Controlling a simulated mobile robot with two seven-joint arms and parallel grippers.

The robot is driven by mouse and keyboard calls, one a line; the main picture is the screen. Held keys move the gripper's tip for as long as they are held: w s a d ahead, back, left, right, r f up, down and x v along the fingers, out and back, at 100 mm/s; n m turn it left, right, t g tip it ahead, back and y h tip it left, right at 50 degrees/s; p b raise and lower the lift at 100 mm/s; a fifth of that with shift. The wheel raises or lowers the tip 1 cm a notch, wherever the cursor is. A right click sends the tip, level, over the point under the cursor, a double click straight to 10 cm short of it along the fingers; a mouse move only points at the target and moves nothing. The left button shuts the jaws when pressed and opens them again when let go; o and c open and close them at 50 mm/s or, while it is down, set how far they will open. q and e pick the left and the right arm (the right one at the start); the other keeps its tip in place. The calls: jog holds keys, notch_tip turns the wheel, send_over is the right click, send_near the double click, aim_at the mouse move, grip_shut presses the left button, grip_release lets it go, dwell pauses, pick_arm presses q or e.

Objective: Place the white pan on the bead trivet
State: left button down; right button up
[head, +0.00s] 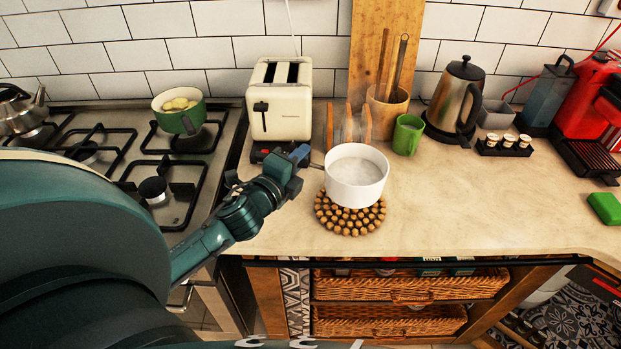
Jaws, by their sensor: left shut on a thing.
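The white pan (357,192) is upright over the bead trivet (350,224), a round mat of brown wooden beads on the counter. The pan covers the trivet's back part; beads show at its front and sides. I cannot tell whether the pan's base touches the beads. My left gripper (304,158) is to the left of the pan, shut on its handle, which is mostly hidden by the fingers. My right gripper is out of view.
A cream toaster (280,100) stands behind my left gripper. A wooden rack (348,125), a green mug (407,135) and a steel kettle (455,95) stand behind the pan. The stove (180,205) is at left.

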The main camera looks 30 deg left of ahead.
pick_arm(q)
notch_tip(320, 180, down, 5)
jog(key=shift+w+r+b, duration=0.1)
jog(key=shift+r+b, duration=0.05)
jog(key=shift+b, duration=0.35)
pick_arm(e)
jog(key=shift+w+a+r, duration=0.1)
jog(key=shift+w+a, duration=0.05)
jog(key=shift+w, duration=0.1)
pick_arm(q)
jog(key=c, duration=1.4)
grip_release()
jog(key=shift+f, duration=0.2)
jog(key=shift+c, duration=0.2)
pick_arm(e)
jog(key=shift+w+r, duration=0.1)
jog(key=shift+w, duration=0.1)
